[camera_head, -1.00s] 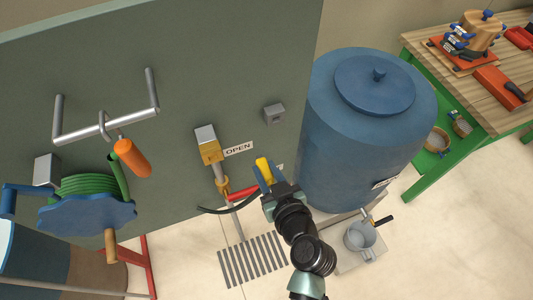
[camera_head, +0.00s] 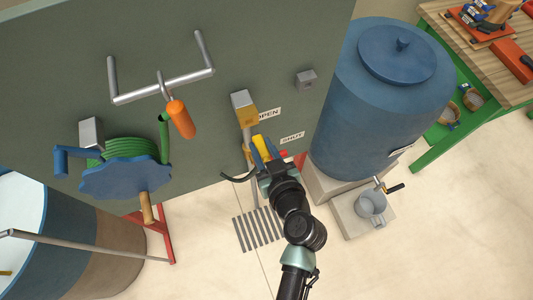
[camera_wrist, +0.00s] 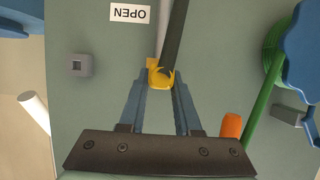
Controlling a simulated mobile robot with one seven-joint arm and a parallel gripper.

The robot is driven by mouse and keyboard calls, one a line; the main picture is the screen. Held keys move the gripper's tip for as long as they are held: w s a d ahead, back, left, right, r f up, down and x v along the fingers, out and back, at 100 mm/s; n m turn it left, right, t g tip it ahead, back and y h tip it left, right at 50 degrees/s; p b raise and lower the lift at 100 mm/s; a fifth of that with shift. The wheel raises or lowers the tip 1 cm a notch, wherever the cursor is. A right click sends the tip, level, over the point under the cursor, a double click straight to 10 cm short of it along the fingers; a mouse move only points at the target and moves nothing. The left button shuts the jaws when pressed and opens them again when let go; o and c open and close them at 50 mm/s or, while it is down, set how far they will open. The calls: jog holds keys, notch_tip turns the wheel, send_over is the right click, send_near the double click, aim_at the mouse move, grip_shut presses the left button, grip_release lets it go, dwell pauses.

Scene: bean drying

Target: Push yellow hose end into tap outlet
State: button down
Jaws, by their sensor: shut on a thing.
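My gripper (camera_head: 264,156) is shut on the yellow hose end (camera_head: 259,143) in front of the green wall. It also shows in the wrist view, its blue fingers (camera_wrist: 160,95) closed around the yellow end (camera_wrist: 160,77). A dark hose (camera_head: 237,178) curves out to the left of my gripper. The tap's grey pipe (camera_head: 247,132) runs down from a brass-and-grey block (camera_head: 244,106). The lower brass part of the tap is mostly hidden behind my gripper. The red handle (camera_head: 299,160) shows partly at right. I cannot tell whether the hose end touches the outlet.
Signs reading OPEN (camera_head: 269,113) and SHUT (camera_head: 292,137) are on the wall. A blue-wheeled reel of green hose (camera_head: 126,181) and an orange-handled hook (camera_head: 181,119) are left. A large blue barrel (camera_head: 372,110) stands right, with a grey jug (camera_head: 371,204) below. A floor grate (camera_head: 255,230) lies below.

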aim_at(257, 136)
jog(key=shift+w+a+r, duration=0.1)
jog(key=shift+w+a, duration=0.05)
jog(key=shift+w, duration=0.3)
jog(key=shift+w+a+r, duration=0.1)
jog(key=shift+w+a, duration=0.05)
jog(key=shift+w, duration=0.3)
jog(key=shift+w+f, duration=0.15)
jog(key=shift+f, duration=0.05)
jog(key=shift+a+b, duration=0.1)
jog(key=shift+b, duration=0.5)
dwell(0.5)
jog(key=shift+w+a, duration=0.15)
jog(key=shift+w, duration=0.35)
jog(key=shift+w+a, duration=0.15)
jog(key=shift+w, duration=0.35)
dwell(0.5)
jog(key=c, duration=0.5)
grip_release()
